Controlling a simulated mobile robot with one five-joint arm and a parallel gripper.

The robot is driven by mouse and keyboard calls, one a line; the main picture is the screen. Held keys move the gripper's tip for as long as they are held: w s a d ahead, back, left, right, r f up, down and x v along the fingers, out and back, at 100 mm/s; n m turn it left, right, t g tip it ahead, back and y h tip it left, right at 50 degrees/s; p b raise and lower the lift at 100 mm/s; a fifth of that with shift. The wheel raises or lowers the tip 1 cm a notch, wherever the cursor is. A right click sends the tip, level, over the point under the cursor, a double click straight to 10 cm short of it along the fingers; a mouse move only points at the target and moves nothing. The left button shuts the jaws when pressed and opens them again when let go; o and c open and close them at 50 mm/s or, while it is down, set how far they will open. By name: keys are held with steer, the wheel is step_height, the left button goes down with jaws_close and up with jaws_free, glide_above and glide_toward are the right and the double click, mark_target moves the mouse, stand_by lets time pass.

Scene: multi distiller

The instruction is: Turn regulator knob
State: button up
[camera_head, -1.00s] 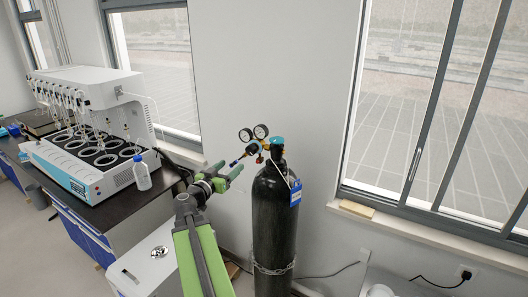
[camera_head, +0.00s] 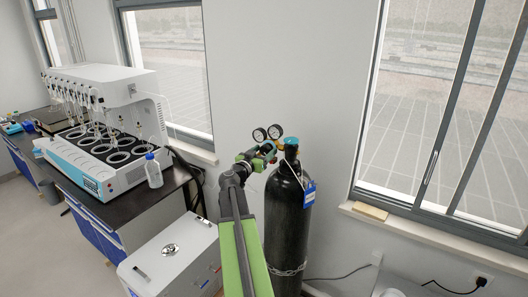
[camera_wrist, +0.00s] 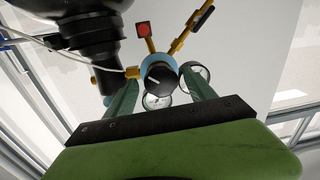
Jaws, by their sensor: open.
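The black regulator knob (camera_wrist: 160,77), with a white mark on its face and a light-blue collar, is between my two fingertips in the wrist view. My gripper (camera_wrist: 160,74) is open, its green fingers apart on either side of the knob, with no clear contact. In the head view my gripper (camera_head: 262,154) is at the regulator, just below the two round gauges (camera_head: 267,133), and mostly hides the knob. The black gas cylinder (camera_head: 288,225) stands upright to the right, with a teal valve (camera_head: 290,142) on top.
A chain (camera_head: 288,270) wraps the cylinder. A wall and window are behind. A red square part (camera_wrist: 144,29) is above the knob.

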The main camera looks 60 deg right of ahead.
steer(key=shift+w+d, duration=0.15)
steer(key=shift+d, duration=0.25)
steer(key=c, duration=1.3)
steer(key=shift+c, duration=0.2)
